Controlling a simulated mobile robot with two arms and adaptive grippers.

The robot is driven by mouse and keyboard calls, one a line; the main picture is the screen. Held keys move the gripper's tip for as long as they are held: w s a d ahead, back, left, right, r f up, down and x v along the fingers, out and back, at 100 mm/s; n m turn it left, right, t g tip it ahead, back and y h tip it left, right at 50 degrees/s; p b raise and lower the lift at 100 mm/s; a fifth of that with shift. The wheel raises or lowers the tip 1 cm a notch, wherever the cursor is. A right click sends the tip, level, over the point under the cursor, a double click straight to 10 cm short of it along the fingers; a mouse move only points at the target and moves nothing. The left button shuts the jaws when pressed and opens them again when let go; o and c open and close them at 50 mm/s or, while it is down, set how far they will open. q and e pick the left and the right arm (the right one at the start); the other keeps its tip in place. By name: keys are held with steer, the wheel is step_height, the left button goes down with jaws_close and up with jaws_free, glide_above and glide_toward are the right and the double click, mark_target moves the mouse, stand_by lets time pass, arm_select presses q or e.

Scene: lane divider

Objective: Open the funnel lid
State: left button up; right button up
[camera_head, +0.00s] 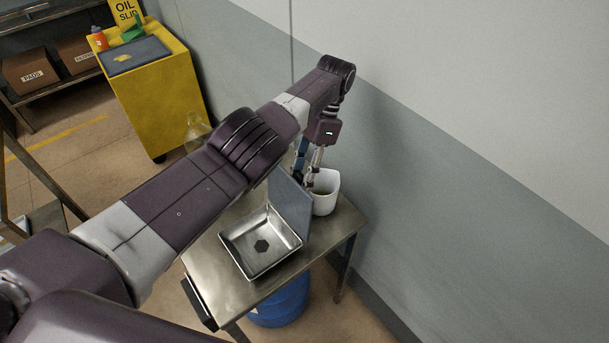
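The funnel (262,260) is a square steel tray with a dark hexagonal drain in its floor, set in the metal table. Its lid (289,205) is a flat blue-grey panel that stands raised along the funnel's right rear side, so the tray is uncovered. My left arm reaches across from the left. My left gripper (309,176) points down just behind the lid, close to the white container. Its fingertips are partly hidden, and I cannot tell whether it touches the lid. My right gripper is not in view.
A white container (326,196) stands at the back of the metal table (220,287), by the wall. A blue drum (283,306) is under the table. A yellow cart (155,95) with a bottle on top stands at the back left. Shelves with boxes are at the far left.

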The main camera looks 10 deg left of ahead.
mark_target(300, 174)
arm_select(q)
steer(key=shift+o, duration=0.3)
steer(key=shift+w+r, duration=0.1)
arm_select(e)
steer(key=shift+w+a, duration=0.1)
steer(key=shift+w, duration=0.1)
arm_select(q)
steer(key=shift+r, duration=0.1)
steer(key=shift+w+r, duration=0.3)
steer(key=shift+r, duration=0.35)
steer(key=shift+s+r, duration=0.25)
steer(key=shift+r, duration=0.45)
steer(key=shift+w+r, duration=0.15)
steer(key=shift+r, duration=0.6)
steer(key=shift+s+r, duration=0.2)
steer(key=shift+r, duration=2.6)
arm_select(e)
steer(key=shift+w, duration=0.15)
